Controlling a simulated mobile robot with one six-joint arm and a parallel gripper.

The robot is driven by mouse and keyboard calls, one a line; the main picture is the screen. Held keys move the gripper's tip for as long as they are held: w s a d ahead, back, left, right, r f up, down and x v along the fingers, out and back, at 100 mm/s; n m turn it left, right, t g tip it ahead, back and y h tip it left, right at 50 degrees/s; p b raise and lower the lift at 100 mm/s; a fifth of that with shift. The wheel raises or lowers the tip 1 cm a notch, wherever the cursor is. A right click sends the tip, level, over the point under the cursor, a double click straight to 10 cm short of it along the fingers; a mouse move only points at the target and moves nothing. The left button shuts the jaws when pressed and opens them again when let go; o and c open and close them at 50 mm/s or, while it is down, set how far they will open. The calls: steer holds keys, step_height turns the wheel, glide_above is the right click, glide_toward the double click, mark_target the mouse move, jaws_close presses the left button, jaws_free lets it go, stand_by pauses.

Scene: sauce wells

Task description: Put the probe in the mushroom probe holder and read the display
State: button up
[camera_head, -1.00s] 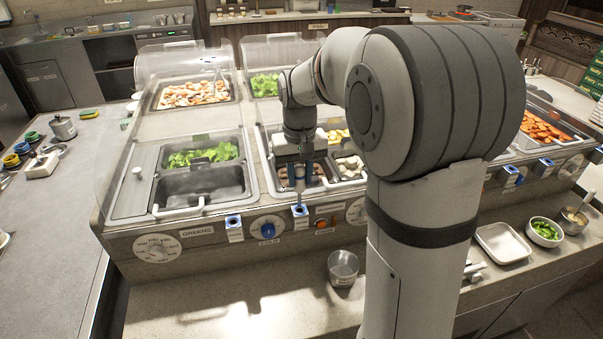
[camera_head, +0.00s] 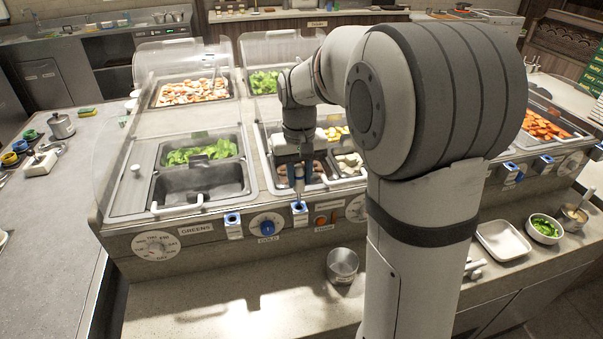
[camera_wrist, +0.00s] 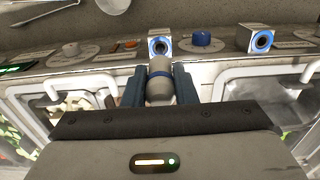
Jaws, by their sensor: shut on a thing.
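My gripper (camera_head: 298,183) is over the front edge of the middle well, just above a blue-ringed holder (camera_head: 299,207) on the counter's front panel. In the wrist view, my gripper (camera_wrist: 160,88) is shut on the probe (camera_wrist: 158,86), a grey rounded body with a blue band. The same holder (camera_wrist: 159,46) shows just beyond the probe's end; whether they touch cannot be told. The label by it is too small to read. A dark strip with green glow (camera_wrist: 14,69), perhaps a display, is cut off at the left edge; its reading is not legible.
A second blue-ringed holder (camera_head: 232,220) is to the left, with a blue knob (camera_head: 267,227) between. An orange switch (camera_head: 322,220) is to the right. White well handles flank my gripper. A metal cup (camera_head: 342,266) stands on the ledge below.

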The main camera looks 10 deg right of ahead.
mark_target(299, 192)
steer(key=shift+f+b, duration=1.7)
steer(key=shift+f, duration=0.8)
stand_by(0.3)
steer(key=shift+r, duration=0.1)
stand_by(2.9)
steer(key=shift+r+p, duration=2.85)
steer(key=shift+r, duration=0.85)
steer(key=shift+f, duration=0.1)
